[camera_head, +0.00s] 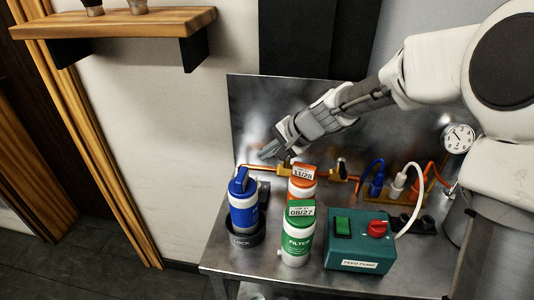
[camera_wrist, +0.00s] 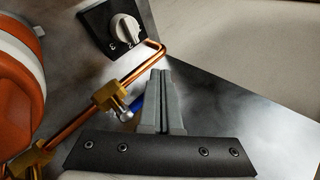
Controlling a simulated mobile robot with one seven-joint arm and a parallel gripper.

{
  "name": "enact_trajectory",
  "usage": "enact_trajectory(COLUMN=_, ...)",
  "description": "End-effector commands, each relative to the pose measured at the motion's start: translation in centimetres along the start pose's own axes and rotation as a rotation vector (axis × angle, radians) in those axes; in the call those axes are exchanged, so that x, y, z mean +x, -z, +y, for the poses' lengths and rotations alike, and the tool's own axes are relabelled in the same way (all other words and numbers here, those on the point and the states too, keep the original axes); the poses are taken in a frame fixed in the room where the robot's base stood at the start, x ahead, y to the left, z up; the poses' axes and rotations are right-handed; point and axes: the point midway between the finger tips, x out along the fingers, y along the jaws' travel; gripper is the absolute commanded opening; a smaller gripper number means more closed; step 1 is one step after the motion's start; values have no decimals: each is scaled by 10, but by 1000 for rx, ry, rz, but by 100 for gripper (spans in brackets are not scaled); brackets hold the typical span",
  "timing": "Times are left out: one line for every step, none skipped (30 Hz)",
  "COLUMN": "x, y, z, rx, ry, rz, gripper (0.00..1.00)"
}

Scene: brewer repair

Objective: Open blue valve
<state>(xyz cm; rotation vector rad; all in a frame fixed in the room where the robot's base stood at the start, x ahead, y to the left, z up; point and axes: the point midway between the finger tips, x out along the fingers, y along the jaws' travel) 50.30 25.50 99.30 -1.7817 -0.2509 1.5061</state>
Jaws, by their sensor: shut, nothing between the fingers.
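The blue valve handle (camera_wrist: 137,103) shows in the wrist view beside a brass fitting (camera_wrist: 108,96) on a copper pipe. My gripper's fingers hide part of it. My gripper (camera_wrist: 161,72) is shut and empty, with its fingers just right of the blue handle in that view; I cannot tell whether they touch it. In the head view my gripper (camera_head: 267,153) is above the left end of the copper pipe (camera_head: 257,167), near the steel back panel. I cannot make out the blue handle in the head view.
A blue canister (camera_head: 243,213) stands in a dark holder at left. Orange (camera_head: 302,181) and green-and-white (camera_head: 298,240) canisters stand in front of the pipe. A teal feed pump box (camera_head: 358,241) is at right. A white knob (camera_wrist: 124,27) sits on a black plate.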

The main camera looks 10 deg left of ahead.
Motion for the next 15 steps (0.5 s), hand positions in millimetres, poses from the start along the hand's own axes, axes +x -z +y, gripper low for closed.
enact_trajectory(x=0, y=0, z=0, rx=0, ry=0, rz=0, gripper=0)
enact_trajectory(x=0, y=0, z=0, rx=0, ry=0, rz=0, gripper=0)
enact_trajectory(x=0, y=0, z=0, rx=0, ry=0, rz=0, gripper=0)
enact_trajectory(x=0, y=0, z=0, rx=0, ry=0, rz=0, gripper=0)
enact_trajectory(x=0, y=0, z=0, rx=0, ry=0, rz=0, gripper=0)
enact_trajectory(x=0, y=0, z=0, rx=0, ry=0, rz=0, gripper=0)
enact_trajectory(x=0, y=0, z=0, rx=0, ry=0, rz=0, gripper=0)
enact_trajectory(x=0, y=0, z=0, rx=0, ry=0, rz=0, gripper=0)
enact_trajectory(x=0, y=0, z=0, rx=0, ry=0, rz=0, gripper=0)
enact_trajectory(x=0, y=0, z=0, rx=0, ry=0, rz=0, gripper=0)
enact_trajectory(x=0, y=0, z=0, rx=0, ry=0, rz=0, gripper=0)
enact_trajectory(x=-2, y=0, z=0, rx=0, ry=0, rz=1, gripper=0)
enact_trajectory(x=-3, y=0, z=0, rx=0, ry=0, rz=1, gripper=0)
enact_trajectory(x=-5, y=1, z=0, rx=0, ry=0, rz=2, gripper=0)
enact_trajectory(x=-9, y=1, z=0, rx=0, ry=1, rz=3, gripper=0)
